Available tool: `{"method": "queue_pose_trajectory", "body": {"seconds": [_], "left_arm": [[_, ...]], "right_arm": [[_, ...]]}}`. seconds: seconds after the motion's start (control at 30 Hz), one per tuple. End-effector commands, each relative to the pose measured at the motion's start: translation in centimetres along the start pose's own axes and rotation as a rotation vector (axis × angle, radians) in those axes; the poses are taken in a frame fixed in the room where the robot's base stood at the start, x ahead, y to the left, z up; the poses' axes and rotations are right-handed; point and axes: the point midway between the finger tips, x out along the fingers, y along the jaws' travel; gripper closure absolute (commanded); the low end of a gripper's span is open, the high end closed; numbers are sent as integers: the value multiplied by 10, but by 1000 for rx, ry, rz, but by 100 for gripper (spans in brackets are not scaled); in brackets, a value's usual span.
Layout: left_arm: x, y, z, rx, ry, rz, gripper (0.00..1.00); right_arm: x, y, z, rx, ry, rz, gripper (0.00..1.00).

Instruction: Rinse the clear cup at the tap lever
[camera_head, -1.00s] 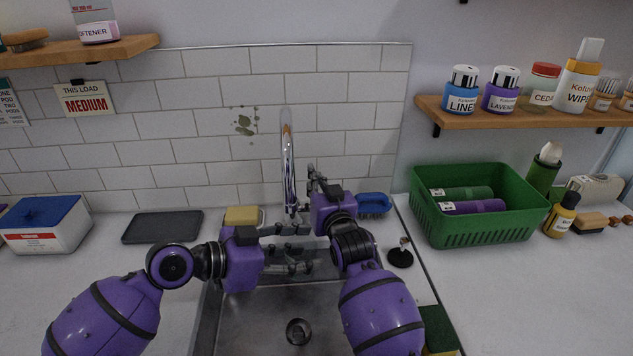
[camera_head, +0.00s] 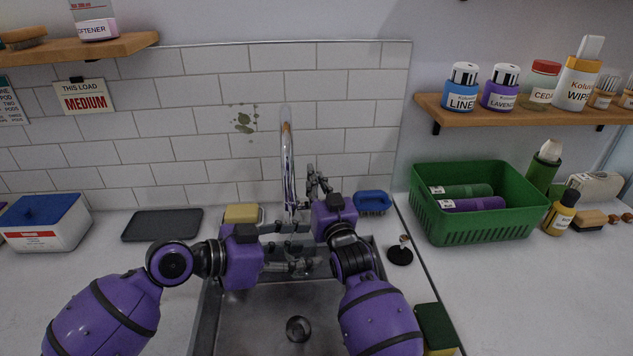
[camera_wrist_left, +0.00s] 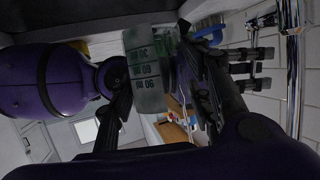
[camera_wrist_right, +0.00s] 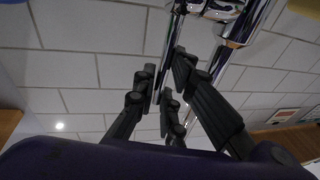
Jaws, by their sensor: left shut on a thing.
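The clear cup (camera_wrist_left: 145,68), with dark measuring marks, is between the fingers of my left gripper (camera_wrist_left: 155,95) in the left wrist view. My left gripper (camera_head: 290,255) is shut on it above the sink; the cup is hardly visible in the head view. The chrome tap (camera_head: 287,165) rises behind the sink, and I see no water running. My right gripper (camera_head: 317,182) is beside the tap on its right, fingers upward. In the right wrist view my right gripper (camera_wrist_right: 163,88) has its fingers apart, with chrome tap parts (camera_wrist_right: 172,45) beyond. I cannot tell whether it touches the lever.
The steel sink (camera_head: 265,315) has a drain (camera_head: 298,328). A yellow sponge (camera_head: 242,214) and a blue brush (camera_head: 373,202) lie behind it. A black stopper (camera_head: 400,252) and a green basket (camera_head: 478,225) are at right. A dark tray (camera_head: 162,225) lies at left.

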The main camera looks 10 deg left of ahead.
Motion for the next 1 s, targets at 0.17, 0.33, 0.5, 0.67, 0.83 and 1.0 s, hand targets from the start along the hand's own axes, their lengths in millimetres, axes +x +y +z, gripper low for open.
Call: {"method": "queue_pose_trajectory", "body": {"seconds": [0.17,0.33,0.5,0.67,0.83,1.0], "left_arm": [[0,0,0,0,0,0,72],[0,0,0,0,0,0,72],[0,0,0,0,0,0,72],[0,0,0,0,0,0,72],[0,0,0,0,0,0,72],[0,0,0,0,0,0,72]], "right_arm": [[0,0,0,0,0,0,72],[0,0,0,0,0,0,72],[2,0,-8,0,1,0,72],[5,-1,-35,0,4,-1,72],[9,-2,-67,0,3,0,72],[12,-3,-89,1,1,0,72]]}}
